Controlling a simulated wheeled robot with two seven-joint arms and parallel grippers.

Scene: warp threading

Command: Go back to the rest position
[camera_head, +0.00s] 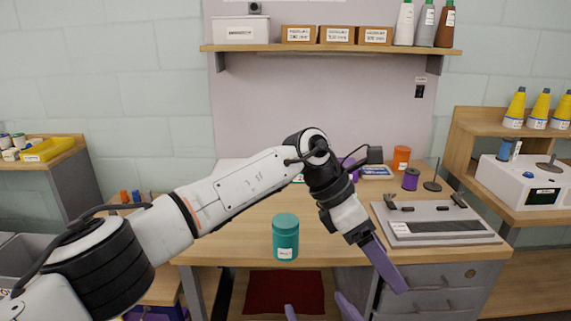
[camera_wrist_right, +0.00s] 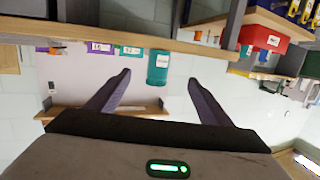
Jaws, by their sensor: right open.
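My left arm crosses the head view from the left. Its gripper (camera_head: 383,262) points down at the bench's front edge, left of the grey device; only one purple finger shows clearly, so its opening is hidden. My right gripper (camera_head: 318,306) shows at the bottom edge of the head view as purple fingertips spread apart. In the right wrist view (camera_wrist_right: 160,78) its fingers are wide open with nothing gripped. A teal jar (camera_head: 285,238) stands near the bench's front edge, beyond the right fingertips. It also shows between the fingers in the right wrist view (camera_wrist_right: 157,66), apart from them.
The wooden bench (camera_head: 235,225) holds a grey device (camera_head: 435,222), a purple spool (camera_head: 411,179) and an orange jar (camera_head: 401,158). A shelf (camera_head: 330,47) with boxes and cones hangs above. A side bench with a white machine (camera_head: 527,183) stands right. The bench's left part looks clear.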

